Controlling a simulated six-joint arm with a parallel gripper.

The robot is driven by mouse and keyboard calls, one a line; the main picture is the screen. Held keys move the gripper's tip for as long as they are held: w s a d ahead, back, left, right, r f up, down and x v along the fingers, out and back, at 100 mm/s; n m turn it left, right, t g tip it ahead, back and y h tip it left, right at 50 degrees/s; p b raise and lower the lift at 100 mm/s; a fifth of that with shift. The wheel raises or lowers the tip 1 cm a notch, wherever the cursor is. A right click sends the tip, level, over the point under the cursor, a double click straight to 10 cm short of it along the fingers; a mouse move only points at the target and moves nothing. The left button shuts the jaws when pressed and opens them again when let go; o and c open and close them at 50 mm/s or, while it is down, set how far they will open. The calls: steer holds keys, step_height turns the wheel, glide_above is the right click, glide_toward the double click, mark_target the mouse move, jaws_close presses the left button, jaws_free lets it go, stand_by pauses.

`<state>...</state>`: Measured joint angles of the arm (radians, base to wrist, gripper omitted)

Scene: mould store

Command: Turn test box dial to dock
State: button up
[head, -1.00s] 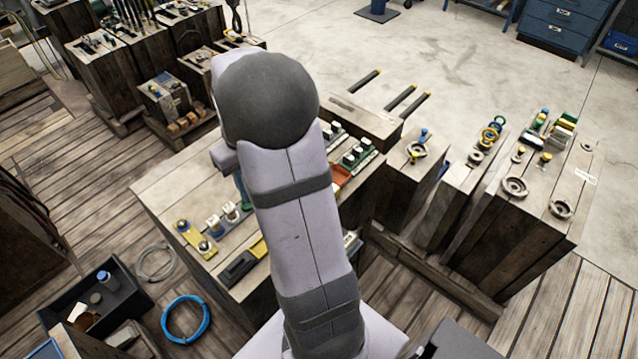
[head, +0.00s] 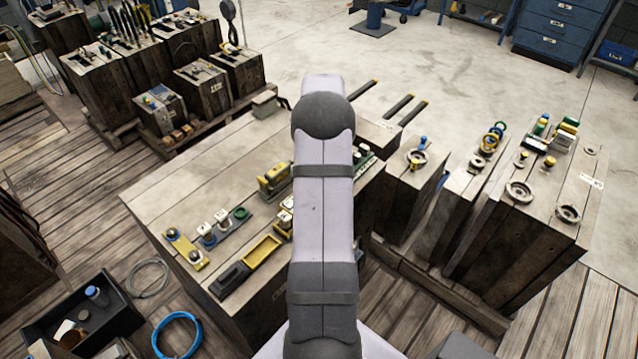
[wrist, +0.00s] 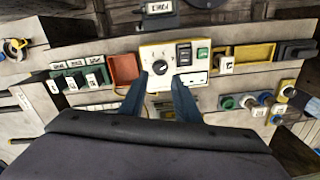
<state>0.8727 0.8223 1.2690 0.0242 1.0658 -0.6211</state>
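The test box (wrist: 171,85) is a pale panel with a yellow edge in the upper middle of the wrist view. Its dial (wrist: 160,68) is a dark round knob on the left of its face; its pointer setting is too small to read. A black rocker switch (wrist: 184,53) and a green button (wrist: 203,53) sit to its right. My gripper (wrist: 160,84) is open, with its two blue fingers apart and nothing between them. The fingertips appear just below and either side of the dial; contact cannot be told. In the head view, my arm hides the gripper and the box.
An orange-red tray (wrist: 123,68) lies left of the box and a yellow tray (wrist: 255,52) right of it. Rows of white-topped switches (wrist: 93,82) stand further left. Coloured knobs (wrist: 246,101) stand lower right. The bench's far left part (head: 200,165) is mostly bare.

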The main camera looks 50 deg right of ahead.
steer(key=shift+a+f+p, duration=0.1)
steer(key=shift+f+p, duration=0.6)
steer(key=shift+f, duration=2.25)
jaws_close()
